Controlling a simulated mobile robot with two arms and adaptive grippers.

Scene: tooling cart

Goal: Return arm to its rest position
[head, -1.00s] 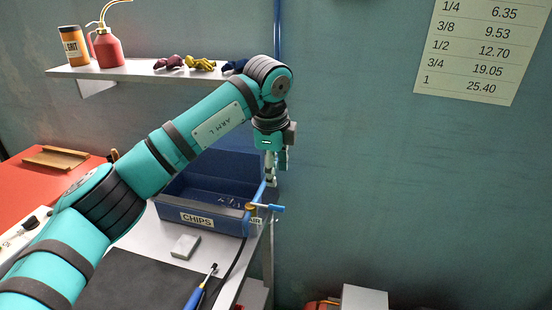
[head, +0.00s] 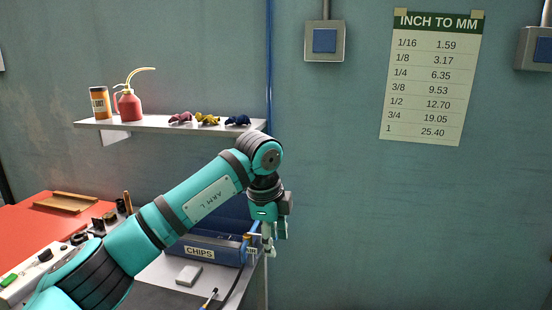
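My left arm, teal with dark bands, comes in from the lower left of the head view. Its wrist bends down at the right end of the wall shelf. My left gripper (head: 276,244) points downward, its two fingers apart with nothing between them. It shows in front of the right end of the blue CHIPS bin (head: 215,251); whether it touches the bin cannot be told. The arm hides part of the bin. My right gripper is not in view.
A pale block (head: 189,275) and a screwdriver (head: 208,299) lie on the cart top. A wooden tray (head: 66,203) lies on the red surface. Right of the cart is bare wall.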

